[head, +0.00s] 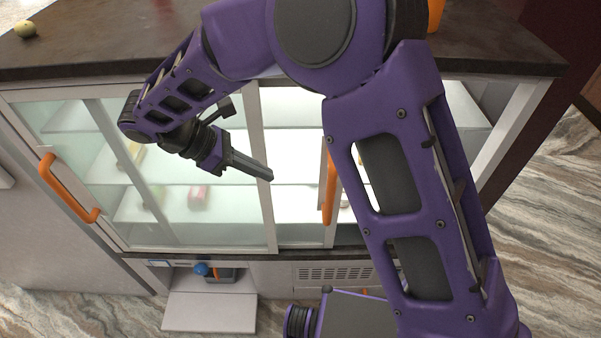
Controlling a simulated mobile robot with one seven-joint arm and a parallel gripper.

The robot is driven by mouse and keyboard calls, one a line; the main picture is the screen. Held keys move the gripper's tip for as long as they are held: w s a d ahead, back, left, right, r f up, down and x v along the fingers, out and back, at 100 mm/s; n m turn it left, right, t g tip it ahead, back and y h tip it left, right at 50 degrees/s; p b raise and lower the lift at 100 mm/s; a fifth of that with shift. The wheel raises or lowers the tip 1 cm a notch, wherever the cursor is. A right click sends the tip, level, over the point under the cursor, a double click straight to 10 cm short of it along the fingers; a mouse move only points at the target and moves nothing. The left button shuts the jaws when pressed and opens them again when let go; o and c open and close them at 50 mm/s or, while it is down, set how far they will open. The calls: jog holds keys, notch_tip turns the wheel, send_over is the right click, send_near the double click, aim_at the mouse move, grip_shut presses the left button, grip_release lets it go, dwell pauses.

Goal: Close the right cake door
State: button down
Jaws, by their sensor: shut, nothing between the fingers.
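The glass display cabinet has two white-framed sliding doors. The right cake door (300,160) has a vertical orange handle (329,190) near its right edge. It appears slid left, partly overlapping the left door (70,145), with the cabinet's right side open. My arm hides much of that opening. The left door has its own orange handle (68,188) at its left edge. My gripper (268,175) is shut and empty, pointing right in front of the glass. It is left of the right door's handle and apart from it.
Sweets (197,196) sit on the shelves. Below, a pale flap (210,311) juts out beneath a niche holding a blue-knobbed item (201,269). Marbled floor is clear at right.

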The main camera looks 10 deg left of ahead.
jog(key=d+r+x, duration=0.1)
jog(key=r+x, duration=0.1)
jog(key=x, duration=1)
jog(key=shift+w+d+f+b, duration=0.15)
jog(key=shift+w+d+b, duration=0.15)
jog(key=shift+w+d, duration=0.25)
jog(key=shift+s, duration=0.1)
jog(key=w+d, duration=0.4)
jog(key=d, duration=1.2)
jog(key=w+d+b, duration=0.1)
jog(key=w+d, duration=0.2)
jog(key=d, duration=1.4)
jog(key=shift+w, duration=0.4)
jog(key=shift+a, duration=0.1)
